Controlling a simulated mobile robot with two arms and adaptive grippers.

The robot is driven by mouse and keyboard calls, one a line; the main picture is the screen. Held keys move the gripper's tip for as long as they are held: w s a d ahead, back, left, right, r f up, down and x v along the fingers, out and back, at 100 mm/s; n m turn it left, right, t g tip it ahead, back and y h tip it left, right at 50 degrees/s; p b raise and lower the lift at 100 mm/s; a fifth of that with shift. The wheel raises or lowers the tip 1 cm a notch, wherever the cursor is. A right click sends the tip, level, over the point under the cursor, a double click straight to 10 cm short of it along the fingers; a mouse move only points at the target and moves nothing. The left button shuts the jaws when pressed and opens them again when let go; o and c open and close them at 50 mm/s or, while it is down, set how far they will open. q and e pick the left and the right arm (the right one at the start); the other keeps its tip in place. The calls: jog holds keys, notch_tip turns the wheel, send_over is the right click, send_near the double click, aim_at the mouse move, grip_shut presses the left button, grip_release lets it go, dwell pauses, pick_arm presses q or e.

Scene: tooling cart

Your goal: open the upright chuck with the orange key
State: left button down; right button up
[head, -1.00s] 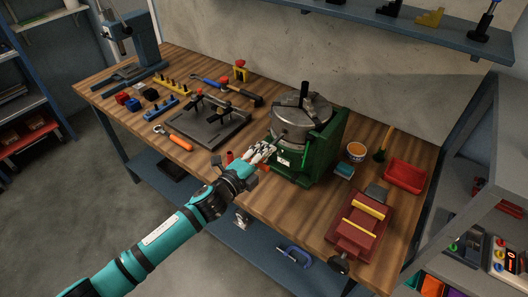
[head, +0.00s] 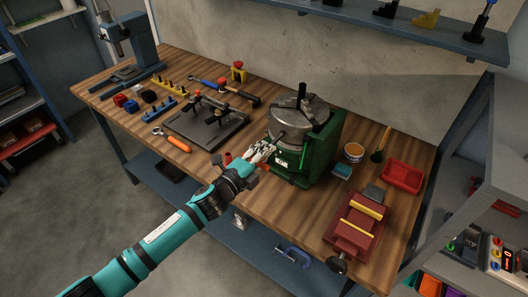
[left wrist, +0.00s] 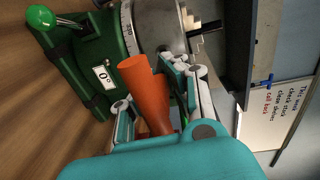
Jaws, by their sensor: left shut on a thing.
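The grey round chuck (head: 290,122) sits face up on a green base (head: 318,150) on the bench, with a dark bar (head: 302,96) standing out of its middle. Its side also shows in the left wrist view (left wrist: 160,25). My left gripper (head: 264,150) is at the chuck's front left side, close to it. It is shut on the orange key (left wrist: 146,90), whose thick handle shows between the fingers in the left wrist view. The key's tip is hidden there, and I cannot tell whether it sits in the chuck. My right gripper is not in view.
A dark plate with clamps (head: 205,125) and an orange-handled wrench (head: 172,140) lie left of the chuck. A red vise (head: 355,228), a red tray (head: 403,177) and an orange-and-white tub (head: 354,152) are to the right. A shelf (head: 420,25) hangs above.

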pick_arm(q)
jog(key=shift+w, duration=0.1)
jog(key=shift+w+d, duration=0.45)
jog(key=shift+w, duration=0.1)
dwell(0.8)
